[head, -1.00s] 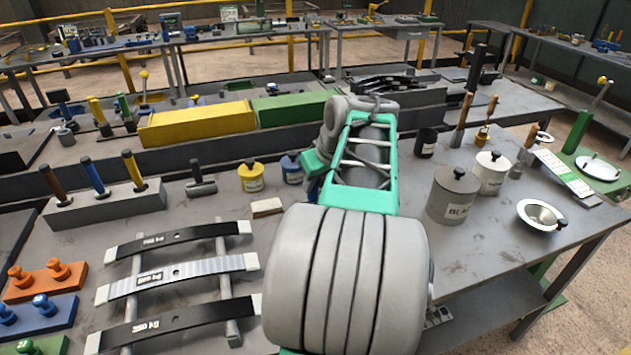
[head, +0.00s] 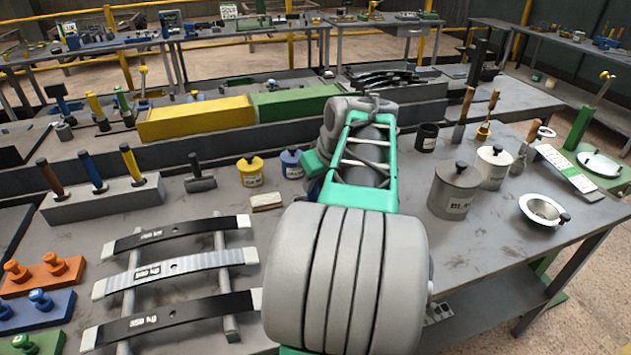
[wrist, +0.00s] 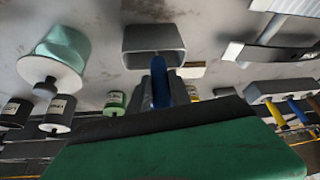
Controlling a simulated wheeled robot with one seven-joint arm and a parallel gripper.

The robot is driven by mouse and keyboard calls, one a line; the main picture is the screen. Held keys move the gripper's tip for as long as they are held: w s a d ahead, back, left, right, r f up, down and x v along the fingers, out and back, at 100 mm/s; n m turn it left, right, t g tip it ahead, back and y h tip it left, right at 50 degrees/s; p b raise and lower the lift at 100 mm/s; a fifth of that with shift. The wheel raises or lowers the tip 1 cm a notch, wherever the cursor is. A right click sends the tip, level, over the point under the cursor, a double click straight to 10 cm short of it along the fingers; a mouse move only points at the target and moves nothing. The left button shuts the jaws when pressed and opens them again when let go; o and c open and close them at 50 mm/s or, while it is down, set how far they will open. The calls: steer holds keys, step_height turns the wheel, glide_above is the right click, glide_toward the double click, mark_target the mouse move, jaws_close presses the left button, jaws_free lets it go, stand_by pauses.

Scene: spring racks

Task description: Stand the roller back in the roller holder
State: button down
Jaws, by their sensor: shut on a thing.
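In the wrist view, which is upside down, my gripper (wrist: 160,90) is shut on the roller's blue handle (wrist: 160,88). A grey, box-shaped thing with a pale rim (wrist: 153,62), apparently the roller holder, is straight beyond the handle's far end. The handle's end overlaps it in the picture; I cannot tell whether the roller is inside or just above it. The roller's head is not clearly visible. In the head view, my own arm hides the gripper, the roller and the holder.
Close by are a small pale block (head: 267,201), a yellow pot (head: 251,175), a blue pot (head: 292,167) and a large grey can (head: 453,193). Leaf springs (head: 175,270) lie on a rack at left. A handle block (head: 105,203) stands behind them.

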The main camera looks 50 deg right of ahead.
steer(key=shift+f, duration=0.4)
steer(key=c, duration=0.6)
jaws_free()
steer(key=shift+c, duration=0.2)
steer(key=shift+r, duration=0.1)
step_height(320, 180, up, 7)
steer(key=p, duration=0.5)
